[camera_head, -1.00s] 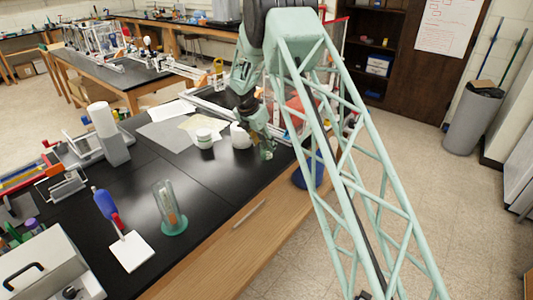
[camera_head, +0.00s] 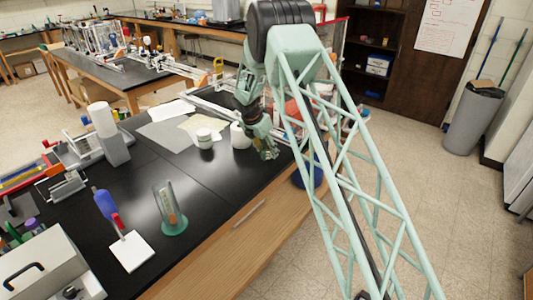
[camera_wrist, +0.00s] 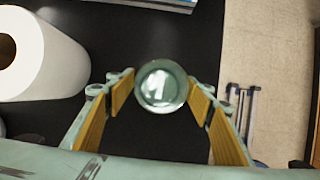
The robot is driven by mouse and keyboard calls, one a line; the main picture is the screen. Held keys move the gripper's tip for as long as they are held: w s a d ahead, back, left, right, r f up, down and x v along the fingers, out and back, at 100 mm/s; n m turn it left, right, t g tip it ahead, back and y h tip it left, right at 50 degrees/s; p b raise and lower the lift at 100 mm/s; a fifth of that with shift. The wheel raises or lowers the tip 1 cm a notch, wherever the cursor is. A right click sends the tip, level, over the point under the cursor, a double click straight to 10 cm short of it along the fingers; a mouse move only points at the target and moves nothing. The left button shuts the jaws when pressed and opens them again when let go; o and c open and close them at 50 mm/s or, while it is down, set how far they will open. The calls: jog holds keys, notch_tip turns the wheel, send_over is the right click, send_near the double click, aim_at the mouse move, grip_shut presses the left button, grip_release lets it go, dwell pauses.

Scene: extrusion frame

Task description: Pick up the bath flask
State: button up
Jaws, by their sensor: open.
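In the wrist view a round, clear greenish glass vessel (camera_wrist: 162,86), likely the bath flask, is seen from above on the black bench top. My gripper (camera_wrist: 161,92) is open. Its two orange-padded fingers stand on the left and right of the glass, with a visible gap to the right finger; I cannot tell whether the left finger touches. In the head view my gripper (camera_head: 268,152) points down near the front edge of the bench. The flask cannot be made out there, as my gripper and arm cover that spot.
A white roll (camera_wrist: 35,55) stands close left of my gripper; it also shows in the head view (camera_head: 240,136). The bench edge and floor (camera_wrist: 270,50) lie to the right.

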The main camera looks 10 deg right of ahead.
aim_at(266, 144)
jog(key=shift+c, duration=0.3)
jog(key=c, duration=0.9)
jog(key=shift+r, duration=0.3)
jog(key=shift+r, duration=1.45)
jog(key=shift+s+r, duration=0.1)
jog(key=shift+s, duration=0.05)
jog(key=shift+s+a+r+b, duration=0.25)
jog(key=shift+s+a, duration=0.5)
jog(key=shift+s, duration=1.7)
jog(key=shift+s+a+r+b, duration=0.2)
jog(key=shift+s+a, duration=0.55)
jog(key=shift+s, duration=1.75)
jog(key=shift+s+a+r+b, duration=0.25)
jog(key=shift+s+a, duration=0.5)
jog(key=shift+s, duration=1.7)
jog(key=shift+s, duration=0.1)
